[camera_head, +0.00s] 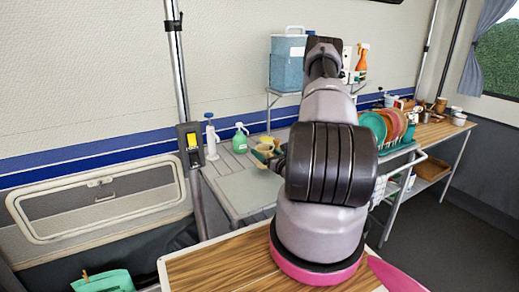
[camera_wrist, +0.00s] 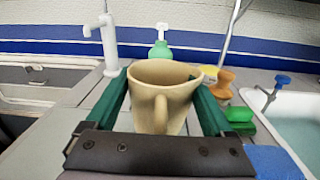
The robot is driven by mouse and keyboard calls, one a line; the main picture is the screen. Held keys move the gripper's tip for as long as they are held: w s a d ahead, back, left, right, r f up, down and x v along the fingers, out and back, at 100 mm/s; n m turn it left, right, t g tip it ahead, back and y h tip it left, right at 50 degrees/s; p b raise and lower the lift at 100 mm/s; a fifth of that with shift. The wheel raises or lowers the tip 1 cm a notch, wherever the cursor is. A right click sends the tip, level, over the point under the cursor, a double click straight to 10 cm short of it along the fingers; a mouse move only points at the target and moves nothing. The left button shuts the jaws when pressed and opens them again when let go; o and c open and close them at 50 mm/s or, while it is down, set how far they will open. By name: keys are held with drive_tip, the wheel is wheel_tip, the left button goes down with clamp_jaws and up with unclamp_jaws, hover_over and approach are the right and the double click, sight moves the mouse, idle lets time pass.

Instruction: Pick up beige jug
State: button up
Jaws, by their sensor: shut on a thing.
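The beige jug (camera_wrist: 160,88) stands upright in the middle of the wrist view, its handle facing the camera and its spout pointing right. My gripper (camera_wrist: 163,85) has one green finger on each side of the jug and is shut on it. The jug's base is hidden behind the gripper's dark palm, so I cannot tell whether it touches the counter. In the head view my arm reaches over the grey counter (camera_head: 245,190) and hides most of the gripper area.
A green spray bottle (camera_wrist: 160,49) and a white pump dispenser (camera_wrist: 106,45) stand behind the jug. To the right are a brown wooden item (camera_wrist: 222,82), a green sponge (camera_wrist: 239,115) and a sink (camera_wrist: 296,122). A dish rack with plates (camera_head: 385,125) stands right of my arm.

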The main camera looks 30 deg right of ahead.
drive_tip(key=shift+s+d, duration=0.2)
drive_tip(key=shift+s, duration=2.4)
